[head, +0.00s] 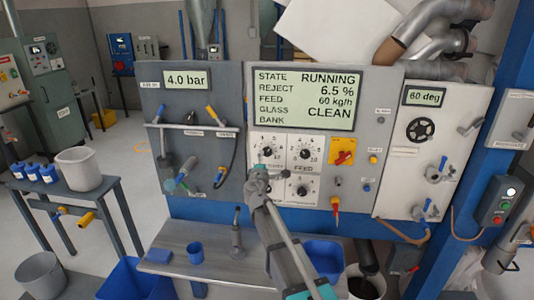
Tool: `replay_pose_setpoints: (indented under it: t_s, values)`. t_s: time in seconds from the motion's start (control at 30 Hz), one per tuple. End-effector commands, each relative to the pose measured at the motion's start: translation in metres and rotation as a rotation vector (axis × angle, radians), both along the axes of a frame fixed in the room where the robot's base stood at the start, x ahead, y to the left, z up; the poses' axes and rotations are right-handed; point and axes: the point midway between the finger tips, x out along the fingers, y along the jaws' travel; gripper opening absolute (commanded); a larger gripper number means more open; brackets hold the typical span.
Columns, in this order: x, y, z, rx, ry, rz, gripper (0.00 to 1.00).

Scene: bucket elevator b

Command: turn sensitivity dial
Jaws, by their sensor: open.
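A white dial plate on the grey control panel (372,88) carries black knobs with printed scales. I see an upper left dial (267,151), an upper right dial (304,153) and a lower right dial (302,191). My gripper (259,172) is open in front of the lower left of this plate and hides what is there. I cannot tell whether it touches the panel. The small labels are too blurred to tell which dial is sensitivity.
A display (306,98) above the dials reads RUNNING, 6.5 %, 60 kg/h and CLEAN. A yellow-framed red switch (343,151) is right of the dials.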

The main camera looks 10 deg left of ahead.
Motion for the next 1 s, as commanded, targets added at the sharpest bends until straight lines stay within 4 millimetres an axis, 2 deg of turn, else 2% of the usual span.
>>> replay_pose_setpoints:
  t_s: [0.03,0.2,0.5,0.7,1.0]
  values:
    - [0.012,0.001,0.0,0.0,0.0,-0.001,0.94]
    - [0.038,-0.001,0.0,0.0,0.0,-0.001,0.94]
    - [0.072,-0.002,0.0,0.0,0.0,-0.001,0.94]
    - [0.08,-0.003,0.0,0.0,0.0,-0.001,0.94]
    - [0.08,-0.003,0.0,0.0,0.0,0.0,0.94]
